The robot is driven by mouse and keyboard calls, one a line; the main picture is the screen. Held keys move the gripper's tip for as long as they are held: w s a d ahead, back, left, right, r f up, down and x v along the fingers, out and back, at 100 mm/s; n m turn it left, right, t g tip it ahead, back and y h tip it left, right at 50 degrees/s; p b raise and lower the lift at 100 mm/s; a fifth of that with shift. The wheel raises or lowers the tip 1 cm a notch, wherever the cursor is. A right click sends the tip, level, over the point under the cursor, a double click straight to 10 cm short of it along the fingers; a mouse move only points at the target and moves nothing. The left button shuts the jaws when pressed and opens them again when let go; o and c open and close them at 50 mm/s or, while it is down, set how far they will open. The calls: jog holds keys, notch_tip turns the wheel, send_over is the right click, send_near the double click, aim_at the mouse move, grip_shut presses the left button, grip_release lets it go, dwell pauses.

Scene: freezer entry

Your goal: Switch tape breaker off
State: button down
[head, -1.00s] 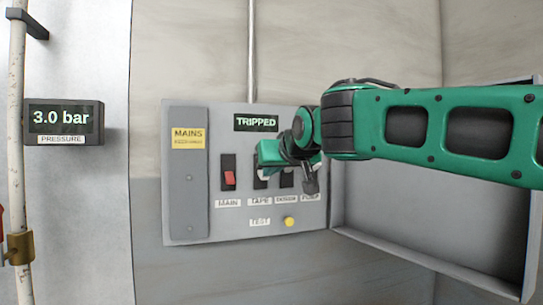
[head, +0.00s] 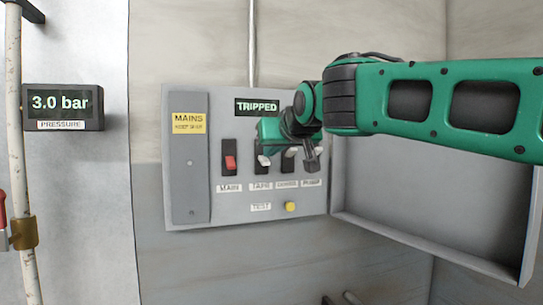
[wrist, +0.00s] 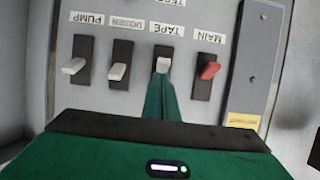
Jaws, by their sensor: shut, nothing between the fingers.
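The tape breaker has a white toggle on a black plate (head: 263,160), above the TAPE label (head: 261,187). It also shows in the upside-down wrist view (wrist: 162,65), where its tip lies toward the label. My gripper (head: 270,131) is shut and empty. In the head view it sits just above the tape toggle and hides the top of its plate. In the wrist view the green fingertips (wrist: 160,82) end right at the toggle's edge; I cannot tell whether they touch it. The panel display (head: 257,106) reads TRIPPED.
The red main toggle (head: 230,161) is left of tape; two more white toggles, including pump (wrist: 74,66), are on the other side. A yellow test button (head: 290,206) is below. The grey panel door (head: 430,205) stands open at right. A pressure display (head: 63,103) reads 3.0 bar.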

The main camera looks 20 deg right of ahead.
jog(key=shift+r, duration=0.1)
jog(key=f+v, duration=0.1)
jog(key=v, duration=1)
jog(key=shift+s+f, duration=0.25)
jog(key=shift+s, duration=0.2)
